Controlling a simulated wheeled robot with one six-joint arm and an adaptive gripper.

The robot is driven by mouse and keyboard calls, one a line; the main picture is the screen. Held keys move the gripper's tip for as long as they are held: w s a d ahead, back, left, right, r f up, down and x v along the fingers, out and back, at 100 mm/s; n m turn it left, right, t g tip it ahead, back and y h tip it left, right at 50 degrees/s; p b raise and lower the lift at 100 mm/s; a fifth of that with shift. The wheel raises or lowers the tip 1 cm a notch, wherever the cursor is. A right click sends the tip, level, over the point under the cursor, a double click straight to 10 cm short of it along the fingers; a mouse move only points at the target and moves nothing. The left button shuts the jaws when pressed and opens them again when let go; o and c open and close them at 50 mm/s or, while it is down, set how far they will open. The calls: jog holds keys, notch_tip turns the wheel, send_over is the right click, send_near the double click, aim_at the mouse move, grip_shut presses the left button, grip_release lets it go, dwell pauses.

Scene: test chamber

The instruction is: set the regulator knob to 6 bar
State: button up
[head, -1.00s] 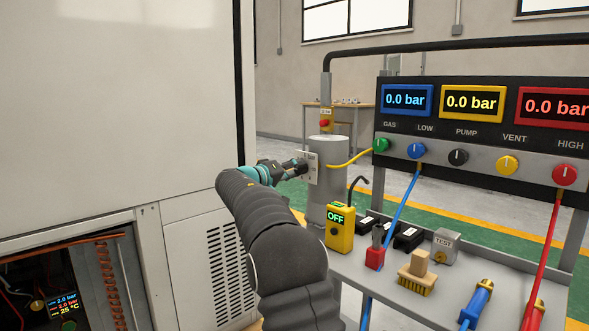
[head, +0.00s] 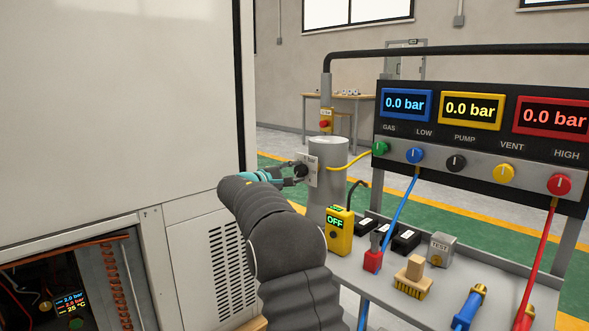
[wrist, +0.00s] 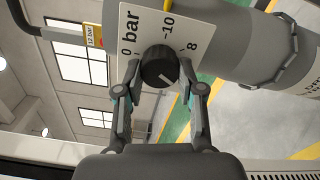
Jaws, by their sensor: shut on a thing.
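The regulator knob (wrist: 159,66) is black and round, on a white scale plate (wrist: 188,20) marked "bar", 0, 8 and -10. A pale mark shows on the lower right of the knob's face; I cannot tell its exact value. My gripper (wrist: 160,73) has one finger on each side of the knob and is shut on it. In the head view, my gripper (head: 294,174) reaches the knob (head: 301,170) at the plate on the grey cylinder (head: 326,205); the fingers partly hide the plate there.
A trolley (head: 350,279) holds a yellow meter reading OFF (head: 339,231), a brush (head: 412,280) and a TEST box (head: 438,248). Its gauge panel (head: 480,155) reads 0.0 bar on each display. A white cabinet (head: 120,100) stands close at left.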

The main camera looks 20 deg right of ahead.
jog(key=shift+n+p, duration=0.3)
jog(key=shift+n, duration=0.8)
jog(key=o, duration=1.1)
jog(key=shift+o, duration=0.2)
jog(key=shift+a, duration=0.1)
jog(key=v, duration=1.2)
